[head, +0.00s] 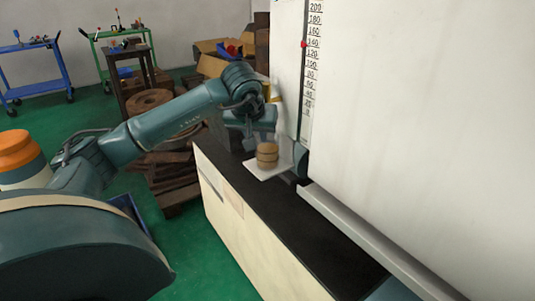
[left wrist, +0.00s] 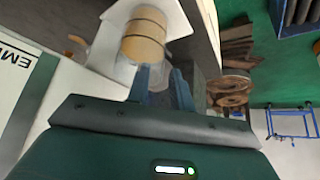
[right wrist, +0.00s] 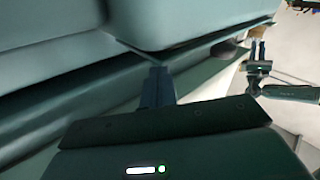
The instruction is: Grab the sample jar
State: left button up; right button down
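The sample jar appears to be the tan cylinder with dark bands (head: 267,156), upright on a white plate (head: 255,171) on the black-topped bench. In the left wrist view the jar (left wrist: 145,38) lies just beyond my fingertips, in line more with the left finger than with the gap. My left gripper (head: 248,142) is beside the jar on its left in the head view. Its two fingers (left wrist: 163,72) stand apart with nothing between them. My right gripper (right wrist: 157,75) shows its fingers together, with nothing seen held, far from the jar.
A tall white cabinet (head: 430,100) with a numbered scale (head: 311,60) stands close to the jar's right. The black benchtop in front is clear.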

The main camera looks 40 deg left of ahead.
pick_arm(q)
grip_shut()
jog(key=shift+s+r, duration=0.1)
dwell(0.5)
